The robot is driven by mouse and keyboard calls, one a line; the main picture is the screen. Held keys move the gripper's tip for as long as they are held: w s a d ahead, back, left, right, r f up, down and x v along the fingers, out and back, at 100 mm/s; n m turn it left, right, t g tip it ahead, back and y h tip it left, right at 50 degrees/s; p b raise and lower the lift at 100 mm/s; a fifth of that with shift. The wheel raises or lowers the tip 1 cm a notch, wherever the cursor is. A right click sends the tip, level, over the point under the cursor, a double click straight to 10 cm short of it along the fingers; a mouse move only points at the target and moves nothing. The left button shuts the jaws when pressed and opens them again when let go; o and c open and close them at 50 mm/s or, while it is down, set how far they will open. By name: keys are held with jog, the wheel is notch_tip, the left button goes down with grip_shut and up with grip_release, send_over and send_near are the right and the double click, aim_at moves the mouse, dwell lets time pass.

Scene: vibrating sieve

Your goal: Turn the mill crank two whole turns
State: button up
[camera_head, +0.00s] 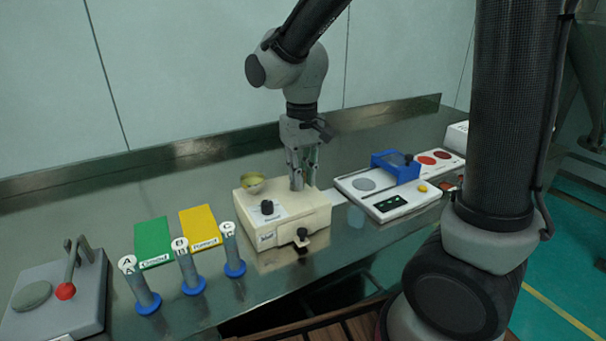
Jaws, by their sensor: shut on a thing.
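The mill is a cream box (318,215) standing on the steel bench, with a yellowish bowl (252,182) at its top left. A black dial (267,207) sits on its top, and a small black knob (302,234) is on its front. My gripper (297,184) points straight down over the right part of the mill's top. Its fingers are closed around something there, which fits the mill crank. The fingers hide the crank's handle and arm, so I cannot tell the crank's angle.
Three capped tubes marked A (141,285), B (188,266) and C (232,250) stand front left. Green (152,242) and yellow (199,227) cards lie behind them. A white-and-blue instrument (386,190) stands right of the mill.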

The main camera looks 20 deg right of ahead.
jog(key=shift+w+a, duration=0.1)
jog(key=shift+a, duration=0.05)
jog(key=shift+w+a, duration=0.1)
jog(key=shift+a, duration=0.7)
jog(key=shift+a, duration=0.1)
